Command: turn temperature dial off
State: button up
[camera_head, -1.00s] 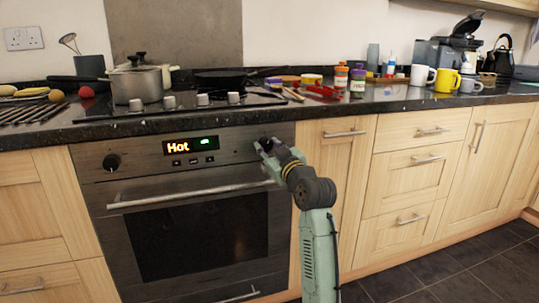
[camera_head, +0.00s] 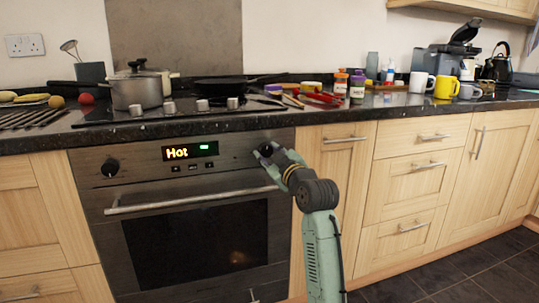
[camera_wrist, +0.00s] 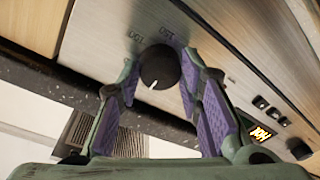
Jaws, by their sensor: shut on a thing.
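The temperature dial (camera_wrist: 161,69) is a round black knob at the right end of the oven's control panel. In the wrist view it sits between my fingertips, with a white pointer mark on its face and printed numbers beside it. My gripper (camera_wrist: 158,72) is shut on the dial, one purple-padded finger on each side. In the head view my gripper (camera_head: 264,152) is at the right of the panel and largely hides the dial. The oven display (camera_head: 190,150) reads "Hot" in orange letters, with a green light at its right.
A second black dial (camera_head: 110,168) is at the panel's left. The oven handle (camera_head: 190,200) runs below the panel, left of my arm. The granite worktop (camera_head: 300,112) overhangs above, holding a pot (camera_head: 137,88), a pan (camera_head: 222,86) and several jars and mugs.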

jog(key=o, duration=1.2)
jog(key=shift+c, duration=0.2)
jog(key=shift+s, duration=0.1)
jog(key=v, duration=1.2)
